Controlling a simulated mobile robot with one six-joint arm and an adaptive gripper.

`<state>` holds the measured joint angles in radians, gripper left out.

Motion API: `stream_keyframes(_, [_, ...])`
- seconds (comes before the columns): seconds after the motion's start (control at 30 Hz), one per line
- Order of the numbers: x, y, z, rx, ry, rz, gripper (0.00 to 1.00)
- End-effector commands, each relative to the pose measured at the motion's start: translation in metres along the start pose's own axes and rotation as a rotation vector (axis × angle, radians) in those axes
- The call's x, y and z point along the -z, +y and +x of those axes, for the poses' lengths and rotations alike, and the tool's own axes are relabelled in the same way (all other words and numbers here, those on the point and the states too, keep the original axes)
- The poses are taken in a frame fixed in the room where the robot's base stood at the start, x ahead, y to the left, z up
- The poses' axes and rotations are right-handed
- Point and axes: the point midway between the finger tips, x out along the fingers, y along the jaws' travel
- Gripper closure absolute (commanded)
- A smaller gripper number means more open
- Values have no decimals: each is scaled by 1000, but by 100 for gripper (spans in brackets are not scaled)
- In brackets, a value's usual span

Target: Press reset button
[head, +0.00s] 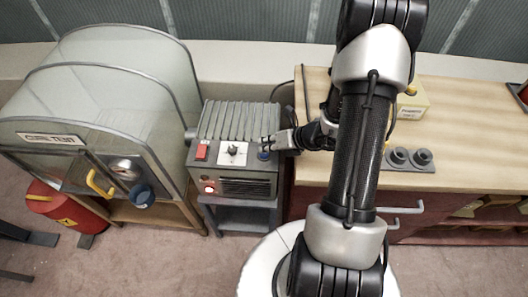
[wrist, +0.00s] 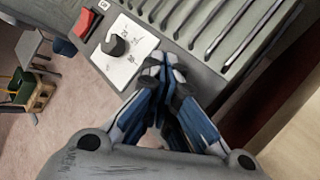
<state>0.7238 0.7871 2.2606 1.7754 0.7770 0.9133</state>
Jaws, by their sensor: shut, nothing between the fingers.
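A grey heater-like unit (head: 236,182) with a ribbed top stands between the clear tent and the wooden counter; it also fills the upper wrist view (wrist: 190,25). Its panel carries a red switch (head: 202,151), a dial on a white plate (head: 233,154) and a round blue button (head: 264,155) at the right. No reset label is readable; the blue button may be it. My gripper (head: 268,142) is shut and empty, its tips over the panel by the blue button. In the wrist view the closed fingertips (wrist: 158,62) are beside the dial plate and hide the button; contact cannot be told.
The clear curing tent (head: 105,95) stands close on the left, with a red canister (head: 65,208) below it. The wooden counter (head: 450,155) on the right holds a yellow box (head: 413,101) and two dark round fittings (head: 410,158). A cable runs behind the unit.

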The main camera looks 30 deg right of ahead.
Motion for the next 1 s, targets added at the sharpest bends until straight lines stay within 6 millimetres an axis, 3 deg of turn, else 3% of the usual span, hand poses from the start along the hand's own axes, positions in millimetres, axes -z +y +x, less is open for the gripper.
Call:
stream_keyframes(0.53, [2,-1,2,0,1,0,100])
stream_keyframes(1.0, [-8,8,-11,0,1,0,100])
